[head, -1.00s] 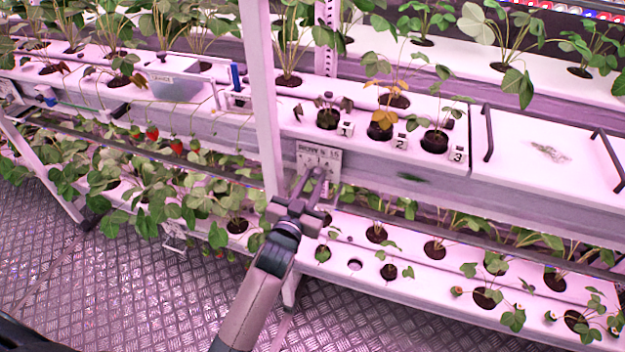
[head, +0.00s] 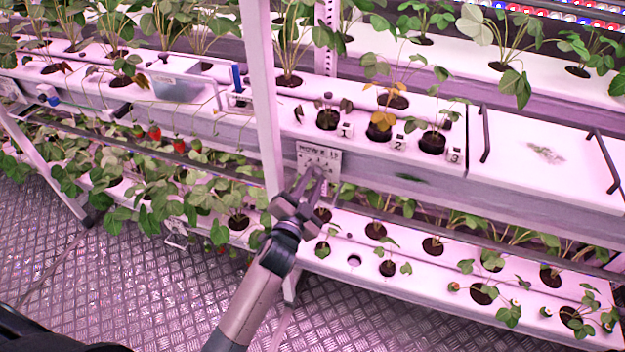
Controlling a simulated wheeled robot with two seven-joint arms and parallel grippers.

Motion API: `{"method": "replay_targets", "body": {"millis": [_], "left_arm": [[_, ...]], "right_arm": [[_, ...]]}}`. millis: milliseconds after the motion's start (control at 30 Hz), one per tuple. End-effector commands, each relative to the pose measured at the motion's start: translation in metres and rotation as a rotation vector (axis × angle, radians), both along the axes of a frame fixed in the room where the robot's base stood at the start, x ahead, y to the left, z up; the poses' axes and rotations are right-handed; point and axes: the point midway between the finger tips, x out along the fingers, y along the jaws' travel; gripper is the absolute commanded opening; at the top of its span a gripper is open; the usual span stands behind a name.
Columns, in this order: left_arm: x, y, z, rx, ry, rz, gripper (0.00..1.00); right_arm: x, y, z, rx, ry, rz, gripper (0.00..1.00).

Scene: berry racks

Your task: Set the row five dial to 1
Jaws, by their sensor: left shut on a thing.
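The row five dial plate (head: 327,155) is a small pale panel with dark lettering along its top, on the front of the rack's rail just right of the white upright. The lettering and marks are too small to read surely. My left gripper (head: 312,178) is at the lower part of this plate, its fingers pointing up at it. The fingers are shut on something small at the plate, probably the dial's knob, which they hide. I cannot tell which number the dial points to. My right gripper is not in view.
The white upright (head: 262,95) stands close left of my gripper. Plants with number tags 1, 2 and 3 (head: 454,155) sit above right. A lidded white panel with black handles (head: 543,150) is at the right. Plants fill the lower shelf; the metal floor is clear at left.

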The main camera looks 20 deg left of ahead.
Motion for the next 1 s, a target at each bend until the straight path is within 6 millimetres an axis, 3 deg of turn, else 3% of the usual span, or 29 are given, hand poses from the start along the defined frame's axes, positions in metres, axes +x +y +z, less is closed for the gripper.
{"method": "replay_targets", "body": {"millis": [333,367,400,433,767,1000], "left_arm": [[0.0,0.0,0.0,0.002,0.001,-0.001,0.0],[0.0,0.0,0.0,0.002,0.0,0.0,0.29],[0.0,0.0,0.0,0.002,0.0,0.0,0.38],[0.0,0.0,0.0,0.002,0.0,0.0,0.4],[-0.001,0.0,0.0,0.001,0.0,0.0,0.4],[-0.016,0.0,-0.002,0.002,0.001,0.001,0.4]], "right_arm": [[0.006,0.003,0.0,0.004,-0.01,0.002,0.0],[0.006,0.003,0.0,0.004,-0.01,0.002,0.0],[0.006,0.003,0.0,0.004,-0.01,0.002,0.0],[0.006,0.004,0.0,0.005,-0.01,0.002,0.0],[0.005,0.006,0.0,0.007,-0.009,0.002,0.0],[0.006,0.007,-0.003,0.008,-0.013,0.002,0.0]]}}
